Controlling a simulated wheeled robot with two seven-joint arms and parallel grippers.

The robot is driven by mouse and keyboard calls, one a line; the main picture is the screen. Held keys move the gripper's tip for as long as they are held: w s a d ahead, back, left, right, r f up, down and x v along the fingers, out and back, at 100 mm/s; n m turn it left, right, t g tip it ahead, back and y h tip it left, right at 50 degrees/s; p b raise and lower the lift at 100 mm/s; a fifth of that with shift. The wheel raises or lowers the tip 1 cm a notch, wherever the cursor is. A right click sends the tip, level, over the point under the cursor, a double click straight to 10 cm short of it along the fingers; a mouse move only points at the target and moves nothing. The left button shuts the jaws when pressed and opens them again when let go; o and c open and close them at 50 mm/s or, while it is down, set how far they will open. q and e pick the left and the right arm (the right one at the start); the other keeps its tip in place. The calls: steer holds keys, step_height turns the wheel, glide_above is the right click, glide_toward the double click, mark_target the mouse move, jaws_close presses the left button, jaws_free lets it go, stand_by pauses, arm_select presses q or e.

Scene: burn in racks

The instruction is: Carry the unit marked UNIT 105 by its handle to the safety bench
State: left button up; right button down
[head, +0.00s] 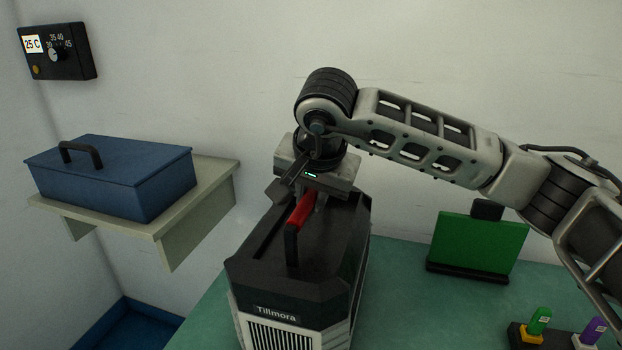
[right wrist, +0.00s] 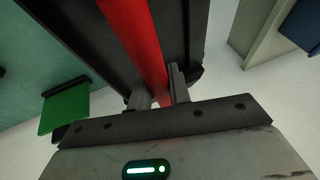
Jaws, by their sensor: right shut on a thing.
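A black and pale unit (head: 290,289) with a front grille and a "Tillmora" label stands upright on the green bench top (head: 405,300). I see no UNIT 105 marking on the faces in view. A red handle (head: 300,212) with black ends runs along its top. My right gripper (head: 308,196) is above the unit and shut on the handle. In the right wrist view the red handle (right wrist: 142,42) passes between the two fingers (right wrist: 160,98). My left gripper is in neither view. Whether the unit's base touches the bench is hard to tell.
A blue lidded box (head: 120,178) sits on a wall shelf (head: 205,200) at left. A green panel (head: 478,243) stands on the bench at right, behind green and purple pieces (head: 538,322) in a dark holder. A temperature dial (head: 58,52) is on the wall.

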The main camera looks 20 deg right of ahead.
steer(key=shift+w+r, duration=0.1)
steer(key=shift+r, duration=0.1)
steer(key=c, duration=1.5)
jaws_free()
steer(key=shift+f, duration=0.45)
steer(key=shift+o, duration=1)
steer(key=shift+r, duration=0.1)
steer(key=v, duration=1.2)
steer(key=shift+b, duration=0.4)
